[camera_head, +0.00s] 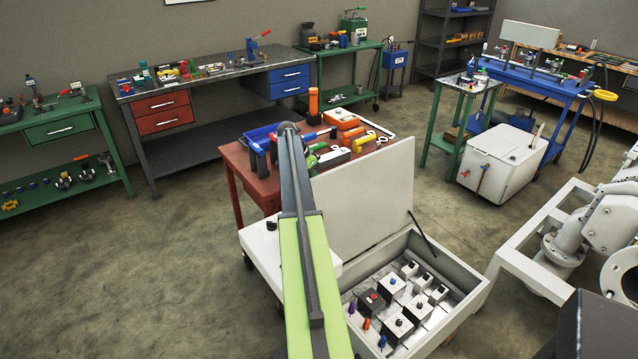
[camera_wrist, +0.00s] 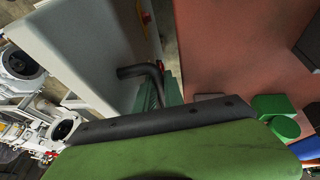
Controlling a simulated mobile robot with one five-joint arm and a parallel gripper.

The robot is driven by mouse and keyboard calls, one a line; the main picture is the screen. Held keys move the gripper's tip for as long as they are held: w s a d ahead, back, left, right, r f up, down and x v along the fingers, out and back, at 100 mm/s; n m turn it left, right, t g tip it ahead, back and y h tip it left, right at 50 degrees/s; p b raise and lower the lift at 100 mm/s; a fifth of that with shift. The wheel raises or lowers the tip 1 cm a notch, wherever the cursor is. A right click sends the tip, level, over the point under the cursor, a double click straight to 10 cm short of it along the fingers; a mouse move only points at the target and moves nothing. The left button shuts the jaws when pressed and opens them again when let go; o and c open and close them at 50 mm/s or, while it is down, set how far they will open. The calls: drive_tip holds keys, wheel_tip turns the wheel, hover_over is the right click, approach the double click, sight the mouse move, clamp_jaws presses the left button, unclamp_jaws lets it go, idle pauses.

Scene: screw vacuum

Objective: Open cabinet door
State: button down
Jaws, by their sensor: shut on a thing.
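A pale grey cabinet (camera_head: 465,300) stands low at the bottom right of the head view. Its door (camera_head: 370,190) stands raised, tilted back at the far-left side, leaving the inside open to view. The door fills the left of the wrist view as a pale panel (camera_wrist: 85,45). A black bent handle (camera_wrist: 148,72) sticks out from it. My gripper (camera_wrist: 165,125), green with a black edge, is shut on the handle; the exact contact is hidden. In the head view my green arm hides the gripper's end.
Several switch boxes (camera_head: 395,325) sit inside the cabinet. A thin black stay (camera_head: 422,230) runs beside the door. A red table (camera_head: 240,170) with tools stands close behind the door. White machinery (camera_head: 600,215) stands at the right. Floor (camera_head: 130,270) at the left is clear.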

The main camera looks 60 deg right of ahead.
drive_tip(key=shift+s+d, duration=0.1)
drive_tip(key=shift+d, duration=0.25)
drive_tip(key=c, duration=1.5)
unclamp_jaws()
drive_tip(key=shift+f, duration=0.1)
drive_tip(key=shift+o, duration=0.2)
drive_tip(key=shift+a, duration=0.2)
drive_tip(key=p+v, duration=0.7)
drive_tip(key=v, duration=0.1)
